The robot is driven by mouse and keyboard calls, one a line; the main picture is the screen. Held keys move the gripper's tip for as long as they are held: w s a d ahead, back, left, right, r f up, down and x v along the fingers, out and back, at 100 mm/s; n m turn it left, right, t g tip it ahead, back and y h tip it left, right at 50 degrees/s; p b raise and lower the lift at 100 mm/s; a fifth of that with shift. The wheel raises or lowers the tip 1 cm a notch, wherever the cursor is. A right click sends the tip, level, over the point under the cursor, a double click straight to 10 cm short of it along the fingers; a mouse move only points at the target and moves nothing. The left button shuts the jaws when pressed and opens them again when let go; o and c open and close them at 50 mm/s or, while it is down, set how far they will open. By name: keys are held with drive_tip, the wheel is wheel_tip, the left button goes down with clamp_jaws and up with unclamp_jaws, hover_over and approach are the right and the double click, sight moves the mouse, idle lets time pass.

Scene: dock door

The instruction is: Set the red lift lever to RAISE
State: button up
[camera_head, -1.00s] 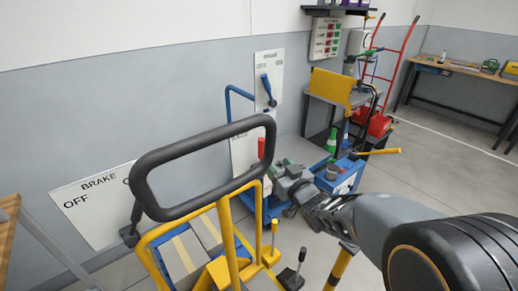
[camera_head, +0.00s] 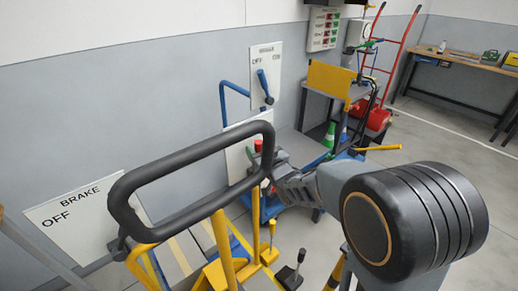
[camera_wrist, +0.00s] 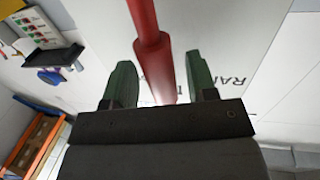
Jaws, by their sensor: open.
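The red lift lever (camera_wrist: 152,45) runs down between the two green fingers of my gripper (camera_wrist: 162,80) in the wrist view. In the head view only the red top of the lever (camera_head: 258,146) shows, beside the black loop handle. My gripper (camera_head: 272,165) is close to it there, its fingertips mostly hidden by the handle.
A black loop handle (camera_head: 190,153) on a yellow frame stands in front of my gripper. A BRAKE plate (camera_head: 75,215) is at left. A blue lever (camera_head: 264,87) on an OFF/ON plate is on the wall behind. A blue cart and a yellow bar (camera_head: 377,148) are to the right.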

drive_tip(key=shift+a, duration=0.1)
drive_tip(key=shift+c, duration=0.2)
clamp_jaws()
drive_tip(key=shift+f, duration=0.1)
